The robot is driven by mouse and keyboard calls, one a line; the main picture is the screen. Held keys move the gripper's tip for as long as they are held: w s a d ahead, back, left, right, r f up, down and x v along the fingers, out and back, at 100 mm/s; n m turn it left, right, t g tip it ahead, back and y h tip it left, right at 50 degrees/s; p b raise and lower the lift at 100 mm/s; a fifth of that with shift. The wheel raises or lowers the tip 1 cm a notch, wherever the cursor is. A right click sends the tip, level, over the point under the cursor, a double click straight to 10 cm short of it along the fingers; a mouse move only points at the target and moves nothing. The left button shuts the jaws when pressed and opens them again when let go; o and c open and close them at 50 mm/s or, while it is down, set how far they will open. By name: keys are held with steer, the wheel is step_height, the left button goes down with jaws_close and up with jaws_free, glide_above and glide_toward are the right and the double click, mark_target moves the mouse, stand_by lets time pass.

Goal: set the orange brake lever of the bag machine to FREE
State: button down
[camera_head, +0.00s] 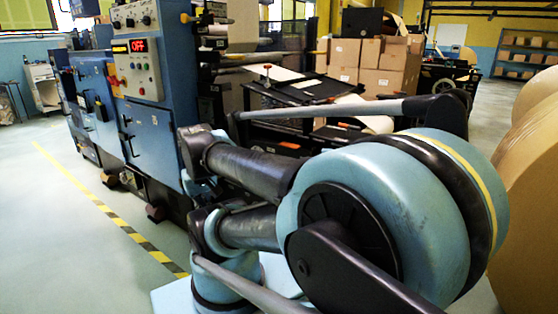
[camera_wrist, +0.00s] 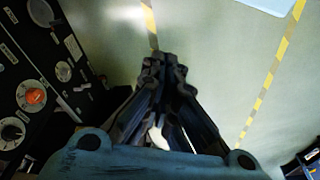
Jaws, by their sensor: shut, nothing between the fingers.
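The blue bag machine (camera_head: 150,140) stands at the left to centre in the head view, with a control panel (camera_head: 137,50) whose display reads OFF. In the wrist view, a dark panel (camera_wrist: 80,50) with dials and labels lies at the left, and a round orange-red part (camera_wrist: 35,97) sits on one dial. I cannot tell whether this is the brake lever, and I cannot read its setting. My gripper (camera_wrist: 165,65) points over the floor, to the right of that dark panel, with its fingers together and empty. It is not clearly visible in the head view.
My arm fills the centre and right of the head view. Large kraft rolls (camera_head: 528,185) stand at the right edge. Stacked cartons (camera_head: 375,62) are at the back. Yellow-black floor tape (camera_head: 105,205) runs along the machine, with open floor to its left.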

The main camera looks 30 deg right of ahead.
steer(key=w+d+r+m+g+h, duration=0.2)
steer(key=w+d+r+m, duration=0.3)
steer(key=w+d, duration=0.7)
steer(key=w+d+r+m+g+h, duration=0.25)
steer(key=w+d+r+m, duration=0.3)
steer(key=w+d, duration=0.6)
steer(key=w+d+f+m+h, duration=0.1)
steer(key=w+d+f+m, duration=0.15)
steer(key=d, duration=0.35)
steer(key=w+d+f+m, duration=0.1)
steer(key=w+d+m, duration=0.15)
steer(key=d, duration=0.35)
steer(key=s+d+f, duration=0.6)
steer(key=f, duration=0.2)
steer(key=shift+d+f+n+g, duration=0.35)
steer(key=shift+f+g, duration=0.05)
steer(key=shift+g, duration=0.05)
